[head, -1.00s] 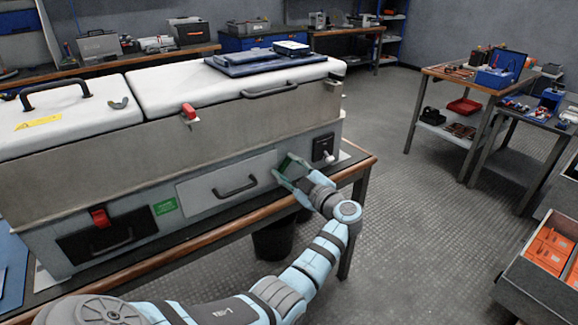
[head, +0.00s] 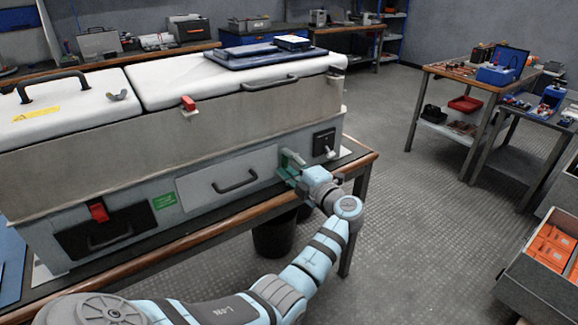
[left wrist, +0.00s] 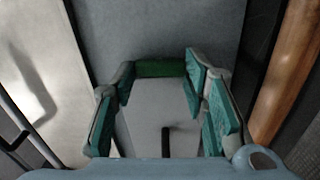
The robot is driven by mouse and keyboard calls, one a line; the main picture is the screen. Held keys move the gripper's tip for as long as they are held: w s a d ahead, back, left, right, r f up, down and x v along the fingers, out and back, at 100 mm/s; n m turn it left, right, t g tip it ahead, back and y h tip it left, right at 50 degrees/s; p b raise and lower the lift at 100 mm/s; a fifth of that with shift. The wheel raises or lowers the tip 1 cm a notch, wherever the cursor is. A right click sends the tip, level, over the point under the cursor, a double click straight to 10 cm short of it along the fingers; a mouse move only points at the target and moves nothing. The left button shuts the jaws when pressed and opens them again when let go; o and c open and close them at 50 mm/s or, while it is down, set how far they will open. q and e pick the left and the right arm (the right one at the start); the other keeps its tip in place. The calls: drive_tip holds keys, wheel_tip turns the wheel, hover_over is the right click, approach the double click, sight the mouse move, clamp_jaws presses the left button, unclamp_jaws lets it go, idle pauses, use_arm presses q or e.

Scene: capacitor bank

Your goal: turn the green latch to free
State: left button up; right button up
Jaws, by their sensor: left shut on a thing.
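The green latch (left wrist: 160,68) is a dark green bar on the grey front of the large case, seen in the left wrist view. My left gripper (left wrist: 160,95) has its teal fingers at either end of the bar and is shut on it. In the head view my left gripper (head: 286,166) is against the case front, right of the grey drawer panel with its black handle. There the fingers mostly hide the latch, so its exact angle is hard to tell. My right gripper is not in view.
The case (head: 200,145) stands on a wood-edged workbench (head: 365,158). Red latches (head: 97,212) and a dark panel with a small lever (head: 324,144) are on its front. A black bin (head: 274,238) is under the bench.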

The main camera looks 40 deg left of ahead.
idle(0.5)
use_arm(q)
drive_tip(key=o, duration=1.2)
drive_tip(key=shift+c, duration=0.2)
drive_tip(key=shift+d, duration=0.1)
drive_tip(key=v, duration=0.7)
drive_tip(key=shift+d, duration=0.15)
